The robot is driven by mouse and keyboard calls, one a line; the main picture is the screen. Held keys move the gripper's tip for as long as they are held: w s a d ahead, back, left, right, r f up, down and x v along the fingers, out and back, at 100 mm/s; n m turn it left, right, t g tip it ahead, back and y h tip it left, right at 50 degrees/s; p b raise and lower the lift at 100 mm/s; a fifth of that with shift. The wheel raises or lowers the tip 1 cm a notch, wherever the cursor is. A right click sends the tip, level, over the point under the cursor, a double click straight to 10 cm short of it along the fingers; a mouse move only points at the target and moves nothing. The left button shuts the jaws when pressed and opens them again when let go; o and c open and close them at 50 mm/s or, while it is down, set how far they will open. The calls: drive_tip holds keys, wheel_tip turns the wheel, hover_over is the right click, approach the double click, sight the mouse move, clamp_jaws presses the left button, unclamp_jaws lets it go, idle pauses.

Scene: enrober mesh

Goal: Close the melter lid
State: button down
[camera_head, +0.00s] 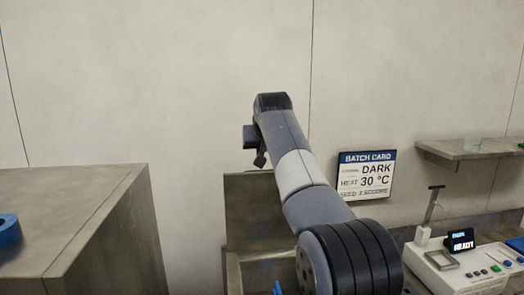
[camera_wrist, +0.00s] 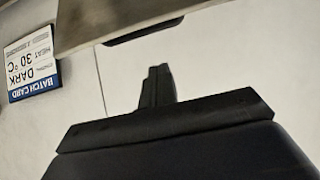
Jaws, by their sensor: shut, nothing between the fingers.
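The melter lid (camera_head: 250,210) looks like a grey-brown panel standing upright against the wall in the head view. The melter's box (camera_head: 233,272) is below it, open at the top, with its right part hidden by my arm. My gripper (camera_head: 261,160) is shut and empty, just above the lid's top edge in the picture; I cannot tell whether it touches. In the wrist view my gripper (camera_wrist: 158,86) shows dark closed fingers. A grey-brown edge, seemingly the lid (camera_wrist: 110,20), crosses the top there, with a dark handle-like bar (camera_wrist: 143,31) apart from the fingers.
A grey-brown counter (camera_head: 75,215) fills the left, with a blue object (camera_head: 8,231) on it. A batch card (camera_head: 366,176) hangs on the wall. A white instrument (camera_head: 465,268) stands at right, below a wall shelf (camera_head: 470,149). Wall space above is clear.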

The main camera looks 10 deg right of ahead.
sight(261, 172)
drive_tip(key=w+f, duration=0.2)
drive_tip(key=f, duration=0.1)
drive_tip(key=w+f, duration=0.1)
drive_tip(key=f, duration=0.1)
drive_tip(key=shift+w+p, duration=0.15)
drive_tip(key=shift+p, duration=0.25)
drive_tip(key=shift+s+f, duration=0.25)
drive_tip(key=shift+s, duration=0.45)
drive_tip(key=shift+f, duration=0.15)
